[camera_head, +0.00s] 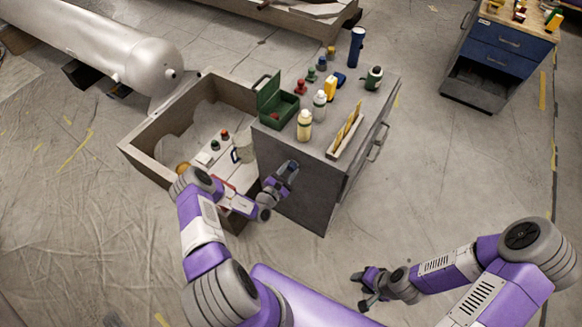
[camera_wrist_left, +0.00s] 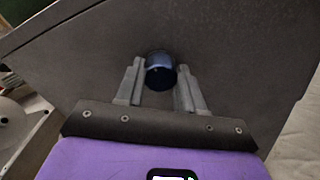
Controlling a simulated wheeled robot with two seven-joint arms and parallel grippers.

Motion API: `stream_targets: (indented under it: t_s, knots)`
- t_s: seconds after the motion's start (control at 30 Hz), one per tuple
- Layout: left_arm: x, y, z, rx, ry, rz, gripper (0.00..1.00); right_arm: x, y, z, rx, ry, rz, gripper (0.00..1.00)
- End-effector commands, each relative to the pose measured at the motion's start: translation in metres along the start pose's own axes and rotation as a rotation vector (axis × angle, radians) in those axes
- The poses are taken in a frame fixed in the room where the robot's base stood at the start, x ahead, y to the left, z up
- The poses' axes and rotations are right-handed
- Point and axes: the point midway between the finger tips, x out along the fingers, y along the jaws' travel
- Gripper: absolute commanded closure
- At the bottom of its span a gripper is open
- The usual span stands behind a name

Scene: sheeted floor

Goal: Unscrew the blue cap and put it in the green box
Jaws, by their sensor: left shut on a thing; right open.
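The blue cap (camera_wrist_left: 160,72) is round and dark blue, between my left fingertips at the grey cabinet's side panel in the left wrist view. My left gripper (camera_head: 287,170) is shut on it; it also shows in the left wrist view (camera_wrist_left: 160,86). I cannot tell whether the cap still touches the panel. In the head view the gripper hides the cap. The open green box (camera_head: 277,112) stands on the cabinet's left top edge, above and left of that gripper, its lid raised. My right gripper (camera_head: 364,287) is open and empty, low over the floor at the right.
The grey cabinet (camera_head: 302,196) bears bottles (camera_head: 304,125), a yellow-edged rack (camera_head: 346,136), a dark blue cylinder (camera_head: 357,47) and several small items. A low walled bin (camera_head: 150,150) is to its left. A blue drawer unit (camera_head: 497,55) stands far right.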

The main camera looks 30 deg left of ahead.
Motion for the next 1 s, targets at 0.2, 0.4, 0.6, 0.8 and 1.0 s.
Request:
stream_targets:
  t_s: [0.2,0.4,0.6,0.8,1.0]
  knots:
    - [0.000,0.000,0.000,-0.003,0.000,0.000,0.94,0.000,0.000,0.000,0.000,0.000,0.000,0.57]
    - [-0.001,0.000,-0.001,-0.192,0.001,0.001,0.95,0.004,0.001,0.000,0.000,0.000,0.000,0.57]
    - [0.000,0.000,-0.001,-0.489,0.000,0.003,0.95,0.008,0.003,0.000,0.000,0.000,0.000,0.57]
    - [-0.001,0.000,-0.001,-0.782,0.000,0.002,0.95,0.012,0.005,-0.001,0.000,0.000,0.000,0.57]
    - [0.000,0.000,-0.001,-1.073,-0.001,0.001,0.95,0.017,0.006,-0.001,0.000,0.000,0.000,0.57]
